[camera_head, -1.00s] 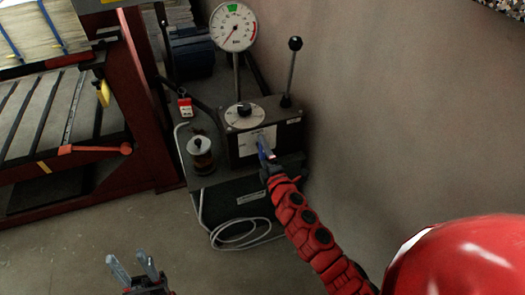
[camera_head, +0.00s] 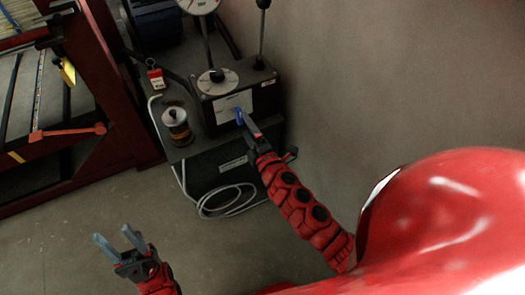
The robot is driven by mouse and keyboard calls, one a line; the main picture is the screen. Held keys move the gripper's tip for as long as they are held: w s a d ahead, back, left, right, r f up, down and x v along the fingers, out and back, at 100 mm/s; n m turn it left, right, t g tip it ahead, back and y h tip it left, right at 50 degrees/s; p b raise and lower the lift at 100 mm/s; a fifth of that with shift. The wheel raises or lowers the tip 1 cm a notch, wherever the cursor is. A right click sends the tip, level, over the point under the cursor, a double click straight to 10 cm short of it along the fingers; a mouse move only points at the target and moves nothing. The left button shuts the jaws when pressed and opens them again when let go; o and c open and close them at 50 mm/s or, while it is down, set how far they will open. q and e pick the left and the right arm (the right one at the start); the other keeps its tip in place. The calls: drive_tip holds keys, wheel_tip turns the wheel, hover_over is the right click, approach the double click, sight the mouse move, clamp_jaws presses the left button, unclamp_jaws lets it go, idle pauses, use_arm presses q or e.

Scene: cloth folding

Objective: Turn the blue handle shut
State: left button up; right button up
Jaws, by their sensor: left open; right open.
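The small blue handle (camera_head: 239,116) is on the front of a dark box-shaped machine (camera_head: 270,98), by a pale label plate. My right gripper (camera_head: 243,120) is at the blue handle, its fingers pointing up and left at it. The fingers partly hide the handle, and I cannot tell whether they touch it. The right gripper is open. My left gripper (camera_head: 118,242) is open and empty, low over the floor at the bottom left, well away from the machine.
A round gauge (camera_head: 198,4) and a black-knobbed lever (camera_head: 262,30) rise from the machine. A jar (camera_head: 177,126) stands at its left. A coiled white cable (camera_head: 225,205) hangs below. A red rack (camera_head: 105,95) is at left. A bare wall is at right.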

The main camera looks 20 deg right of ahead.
drive_tip(key=s, duration=1.1)
drive_tip(key=shift+s+d, duration=0.25)
